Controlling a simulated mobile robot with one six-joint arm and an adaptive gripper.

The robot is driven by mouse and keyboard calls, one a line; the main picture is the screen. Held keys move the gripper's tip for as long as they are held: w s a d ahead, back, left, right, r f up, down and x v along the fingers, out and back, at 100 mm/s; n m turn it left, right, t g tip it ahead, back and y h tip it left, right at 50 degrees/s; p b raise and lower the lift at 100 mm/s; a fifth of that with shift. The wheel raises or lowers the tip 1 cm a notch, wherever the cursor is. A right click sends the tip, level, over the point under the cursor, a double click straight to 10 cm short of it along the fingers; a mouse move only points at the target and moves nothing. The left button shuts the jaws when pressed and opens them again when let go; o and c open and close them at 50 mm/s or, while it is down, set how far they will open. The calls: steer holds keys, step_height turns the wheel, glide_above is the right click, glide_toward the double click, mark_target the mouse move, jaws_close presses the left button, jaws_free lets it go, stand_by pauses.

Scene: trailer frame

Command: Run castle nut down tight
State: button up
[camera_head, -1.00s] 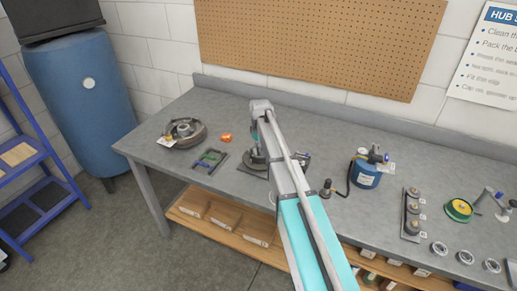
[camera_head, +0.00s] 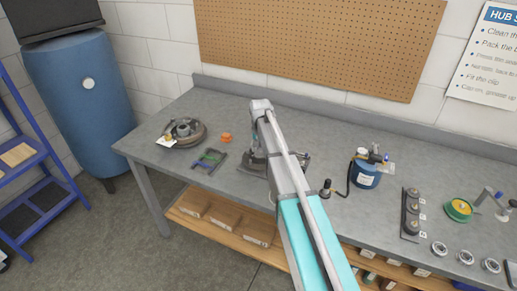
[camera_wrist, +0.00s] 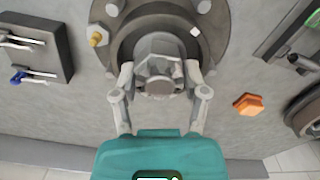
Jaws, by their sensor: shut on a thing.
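The castle nut (camera_wrist: 160,50) is grey and sits at the centre of the hub (camera_wrist: 215,30) in the wrist view. My gripper (camera_wrist: 160,76) is shut on the nut, one finger on each side. In the head view my arm covers the nut and most of the hub.
An orange six-sided piece (camera_wrist: 249,104) lies on the bench beside the hub. A blue pot (camera_head: 366,173) and a rack (camera_head: 411,215) stand to the right.

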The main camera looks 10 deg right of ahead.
steer(key=shift+m, duration=1.1)
steer(key=o, duration=1.1)
steer(key=shift+o, duration=0.2)
steer(key=shift+r, duration=0.1)
